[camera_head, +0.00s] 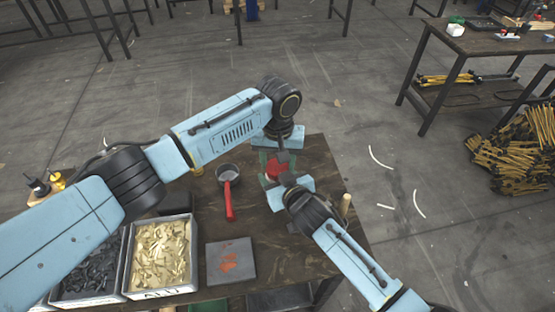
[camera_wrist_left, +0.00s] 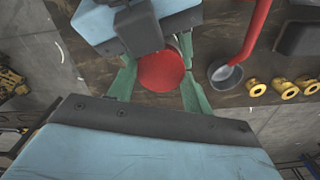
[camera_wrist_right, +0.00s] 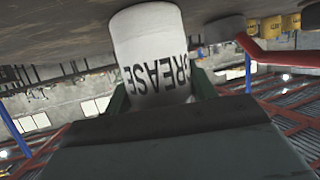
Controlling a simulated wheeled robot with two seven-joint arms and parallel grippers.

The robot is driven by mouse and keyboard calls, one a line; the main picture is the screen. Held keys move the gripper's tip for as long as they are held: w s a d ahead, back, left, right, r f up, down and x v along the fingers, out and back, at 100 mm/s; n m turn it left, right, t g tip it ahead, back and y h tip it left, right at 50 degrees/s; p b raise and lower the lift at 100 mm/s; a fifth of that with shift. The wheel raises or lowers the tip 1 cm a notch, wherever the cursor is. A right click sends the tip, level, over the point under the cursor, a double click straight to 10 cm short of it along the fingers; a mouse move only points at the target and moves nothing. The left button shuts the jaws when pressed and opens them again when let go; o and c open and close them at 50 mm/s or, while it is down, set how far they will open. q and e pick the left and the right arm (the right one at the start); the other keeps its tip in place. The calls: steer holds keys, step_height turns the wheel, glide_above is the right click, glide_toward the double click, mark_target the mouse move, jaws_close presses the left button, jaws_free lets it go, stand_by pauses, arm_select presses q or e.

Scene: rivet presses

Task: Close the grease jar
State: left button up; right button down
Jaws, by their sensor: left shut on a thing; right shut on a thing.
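The grease jar (camera_wrist_right: 150,55) is a white cylinder with black "GREASE" lettering, which reads upside down in the right wrist view. My right gripper (camera_wrist_right: 161,92) is shut on it, one green finger on each side. The red lid (camera_wrist_left: 161,71) is a round disc in the left wrist view, and it also shows in the head view (camera_head: 277,169). My left gripper (camera_wrist_left: 160,80) is shut on the lid, its green fingers at opposite edges. The lid hides the jar's mouth from above. I cannot tell whether the lid is seated on the jar.
A small pan (camera_head: 228,173) with a red handle lies left of the grippers. A grey plate (camera_head: 241,249) with orange smears is at the front. Bins of dark parts (camera_head: 92,293) and pale parts (camera_head: 160,292) stand front left. Yellow bushings (camera_wrist_left: 285,89) stand near the pan.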

arm_select(q)
steer(key=o, duration=0.9)
steer(key=shift+o, duration=0.2)
steer(key=shift+r, duration=2.3)
steer(key=shift+c, duration=0.3)
steer(key=n, duration=0.1)
steer(key=r+n, duration=0.1)
steer(key=n, duration=0.1)
steer(key=shift+w+d+r, duration=0.1)
steer(key=shift+d, duration=0.05)
steer(key=n, duration=0.1)
steer(key=r+n, duration=0.1)
steer(key=n, duration=0.5)
steer(key=r+n, duration=0.1)
steer(key=n, duration=0.1)
steer(key=shift+s+a, duration=0.2)
steer(key=shift+s, duration=0.05)
